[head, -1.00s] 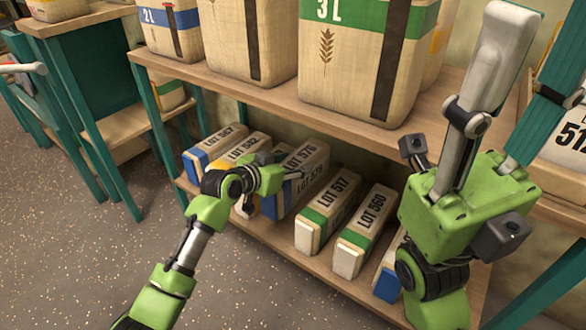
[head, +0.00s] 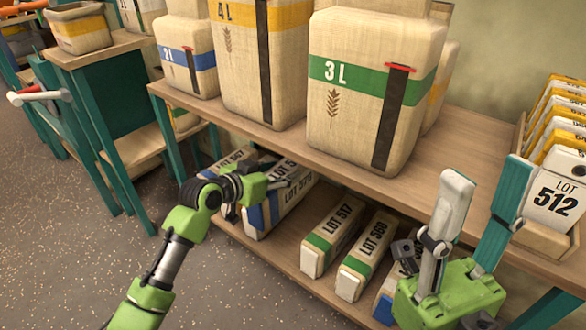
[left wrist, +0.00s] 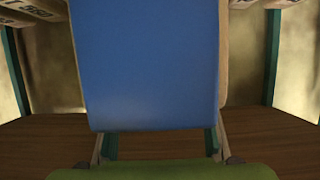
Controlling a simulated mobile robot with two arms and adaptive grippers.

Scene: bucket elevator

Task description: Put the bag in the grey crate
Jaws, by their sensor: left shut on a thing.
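The bag, a long beige pack with a blue end and a LOT label, fills the left wrist view with its blue end face (left wrist: 150,65). In the head view, a blue-ended bag (head: 290,205) is at my left gripper (head: 275,184), on or just above the lower shelf, partly hidden by the gripper. The left fingers are shut on the bag, one on each side. I cannot tell whether it touches the shelf. My right gripper (head: 488,176) is open and empty at the right, its fingers pointing up. I see no grey crate.
Other bags, LOT 517 (head: 333,238) and LOT 560 (head: 367,252), lie on the lower shelf (head: 290,262). Large sacks, including one marked 3L (head: 345,110), stand on the upper shelf. A rack of LOT 512 packs (head: 552,205) is at the right. The speckled floor (head: 70,260) is open at left.

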